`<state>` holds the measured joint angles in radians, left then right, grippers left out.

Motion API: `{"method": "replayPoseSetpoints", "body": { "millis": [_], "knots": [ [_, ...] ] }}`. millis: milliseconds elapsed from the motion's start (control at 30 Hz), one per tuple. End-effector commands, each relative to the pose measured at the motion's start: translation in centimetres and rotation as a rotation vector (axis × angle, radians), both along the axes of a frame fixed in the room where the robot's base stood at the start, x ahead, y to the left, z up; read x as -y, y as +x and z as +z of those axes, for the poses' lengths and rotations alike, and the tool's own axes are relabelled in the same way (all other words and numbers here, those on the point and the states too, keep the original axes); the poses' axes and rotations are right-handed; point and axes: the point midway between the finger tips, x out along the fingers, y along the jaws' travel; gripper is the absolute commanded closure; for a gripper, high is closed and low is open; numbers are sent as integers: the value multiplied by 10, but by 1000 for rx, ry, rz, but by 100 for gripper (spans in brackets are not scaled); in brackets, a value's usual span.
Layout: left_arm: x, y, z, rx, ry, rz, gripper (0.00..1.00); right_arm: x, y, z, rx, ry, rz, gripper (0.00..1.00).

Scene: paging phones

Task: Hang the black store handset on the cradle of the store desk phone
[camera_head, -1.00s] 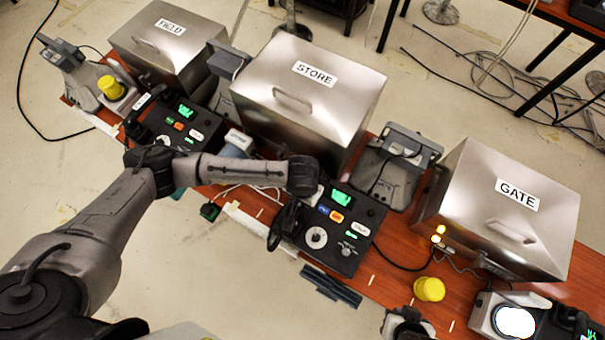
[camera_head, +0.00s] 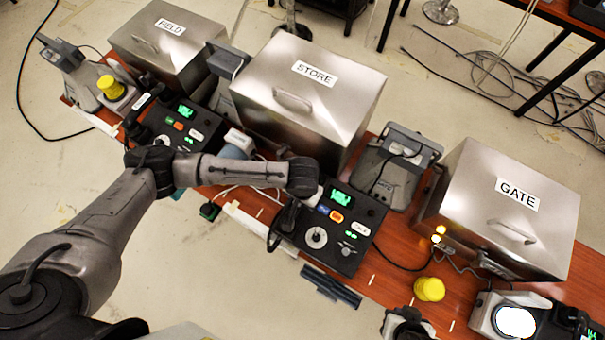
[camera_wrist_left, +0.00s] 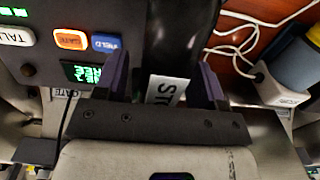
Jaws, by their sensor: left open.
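The black store handset (camera_wrist_left: 172,40) lies between the two spread fingers of my left gripper (camera_wrist_left: 163,78) in the left wrist view, with part of its white label showing. The store desk phone (camera_head: 337,230), a black console with a green screen and blue and orange keys, stands on the red-brown table. In the head view the handset shows as a dark shape (camera_head: 287,217) beside its left edge, partly under my left wrist. The cradle is hidden, so I cannot tell how the handset sits.
Metal boxes marked FIELD (camera_head: 165,50), STORE (camera_head: 310,90) and GATE (camera_head: 505,215) stand behind the phones. White cables (camera_wrist_left: 250,35) run beside the handset.

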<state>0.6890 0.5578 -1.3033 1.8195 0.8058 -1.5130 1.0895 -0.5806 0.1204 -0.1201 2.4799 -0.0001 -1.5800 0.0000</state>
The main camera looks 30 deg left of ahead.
Motion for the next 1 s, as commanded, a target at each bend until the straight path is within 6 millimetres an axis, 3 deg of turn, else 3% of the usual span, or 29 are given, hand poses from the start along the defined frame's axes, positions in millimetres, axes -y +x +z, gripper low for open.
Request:
{"method": "replayPoseSetpoints", "body": {
  "millis": [600, 800, 1000],
  "knots": [
    [0, 0, 98, 2, -1, 0, 36, 0, 0, 20, 0, 0, 0, 100],
    [0, 1, 116, 1, -2, 1, 36, 0, 0, 23, 0, 0, 0, 100],
    [0, 0, 121, 0, 0, 1, 36, 0, 0, 23, 1, 0, 0, 100]
  ]
}}
